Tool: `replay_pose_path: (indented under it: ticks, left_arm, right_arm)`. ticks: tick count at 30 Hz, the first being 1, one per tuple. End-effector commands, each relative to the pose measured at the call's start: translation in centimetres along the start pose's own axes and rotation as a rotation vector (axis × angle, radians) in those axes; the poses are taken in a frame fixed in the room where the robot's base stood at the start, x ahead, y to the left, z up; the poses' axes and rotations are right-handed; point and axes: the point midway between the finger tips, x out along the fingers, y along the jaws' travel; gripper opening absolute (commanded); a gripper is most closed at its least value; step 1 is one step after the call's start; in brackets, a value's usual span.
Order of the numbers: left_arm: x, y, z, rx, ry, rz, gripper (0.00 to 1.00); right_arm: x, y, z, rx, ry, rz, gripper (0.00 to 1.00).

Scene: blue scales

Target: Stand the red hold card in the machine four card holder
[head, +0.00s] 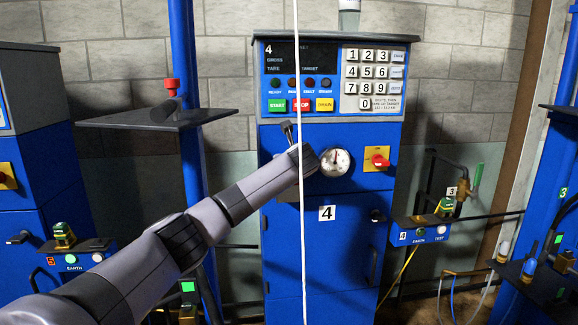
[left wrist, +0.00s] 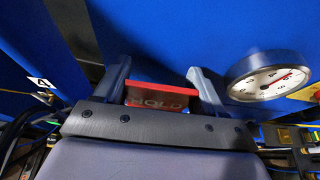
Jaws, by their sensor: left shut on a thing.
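My left gripper (head: 289,130) is in front of machine four (head: 330,250), just left of its round gauge (head: 336,162) and below the green and red buttons. In the left wrist view my left gripper (left wrist: 160,75) is shut on the red hold card (left wrist: 160,97), which lies between the two fingers with its red edge up and the word HOLD partly showing. The gauge also shows in the left wrist view (left wrist: 268,82), right of the fingers. In the head view I cannot make out the card. I cannot make out the card holder in either view. My right gripper is not in view.
A thin white line (head: 301,230) hangs vertically in front of the machine. A red switch on a yellow plate (head: 377,158) is right of the gauge, above a small side box (head: 420,234). A dark shelf (head: 160,119) stands to the left.

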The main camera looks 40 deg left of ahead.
Motion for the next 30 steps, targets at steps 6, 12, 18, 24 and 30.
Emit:
replay_pose_path:
  ticks: [6,12,18,24,30]
  left_arm:
    - [0.0,0.0,0.0,0.0,-0.001,0.0,0.92]
    - [0.0,0.0,0.0,0.0,0.0,0.0,0.99]
    - [-0.3,0.0,0.0,0.0,0.0,0.0,0.99]
    - [-1.9,0.0,0.0,0.0,-0.002,-0.001,0.99]
    - [-4.4,0.0,-0.1,0.0,-0.001,-0.002,0.99]
  right_arm:
    - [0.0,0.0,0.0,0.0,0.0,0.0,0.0]
    - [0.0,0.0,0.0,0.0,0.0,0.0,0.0]
    - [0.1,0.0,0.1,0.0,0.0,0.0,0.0]
    - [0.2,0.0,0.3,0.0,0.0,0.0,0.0]
    - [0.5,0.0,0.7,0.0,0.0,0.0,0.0]
